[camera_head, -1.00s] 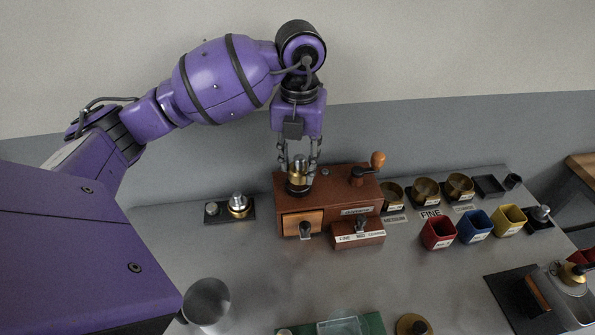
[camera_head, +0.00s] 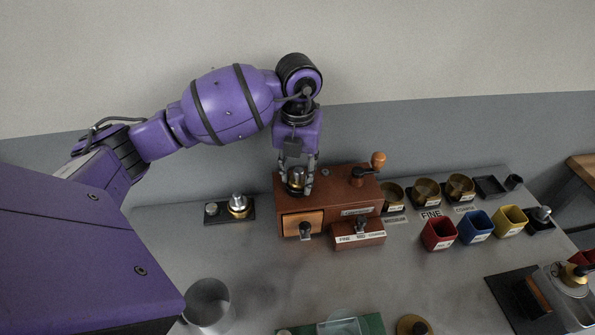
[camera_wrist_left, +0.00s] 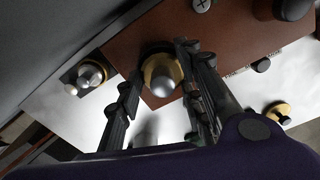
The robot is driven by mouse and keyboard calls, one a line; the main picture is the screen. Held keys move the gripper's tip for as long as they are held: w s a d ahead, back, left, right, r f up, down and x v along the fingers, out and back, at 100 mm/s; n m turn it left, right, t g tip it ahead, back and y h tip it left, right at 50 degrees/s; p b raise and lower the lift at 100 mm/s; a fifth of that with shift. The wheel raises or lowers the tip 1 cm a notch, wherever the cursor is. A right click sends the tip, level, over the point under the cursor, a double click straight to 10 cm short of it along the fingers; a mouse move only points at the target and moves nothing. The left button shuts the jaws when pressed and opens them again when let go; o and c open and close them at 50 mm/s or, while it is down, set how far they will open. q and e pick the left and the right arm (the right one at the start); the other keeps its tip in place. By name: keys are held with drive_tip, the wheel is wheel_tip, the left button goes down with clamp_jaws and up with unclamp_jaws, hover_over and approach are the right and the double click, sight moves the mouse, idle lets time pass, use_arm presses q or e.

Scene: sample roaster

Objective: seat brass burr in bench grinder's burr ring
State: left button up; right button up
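The brass burr (camera_wrist_left: 162,77), a brass collar with a rounded steel knob on top, is between the fingers of my left gripper (camera_head: 297,172). The fingers stand on both sides of its collar in the left wrist view. It is upright at the dark burr ring (camera_head: 296,191) on the left part of the top of the brown bench grinder (camera_head: 335,183). The ring is mostly hidden by burr and fingers, so I cannot tell whether the burr is fully down in it. My right gripper is out of view.
A black plate (camera_head: 215,219) with another brass-and-steel piece (camera_head: 238,204) stands left of the grinder. The grinder's crank (camera_head: 371,168) rises at its right. Brass bowls (camera_head: 427,190) and red, blue and yellow cups (camera_head: 438,234) stand further right.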

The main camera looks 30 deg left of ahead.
sight(298, 170)
use_arm(q)
drive_tip(key=o, duration=0.5)
drive_tip(key=shift+c, duration=0.2)
wheel_tip(298, 170, up, 12)
drive_tip(key=shift+r, duration=0.2)
drive_tip(key=shift+s+d+f, duration=0.1)
idle(0.4)
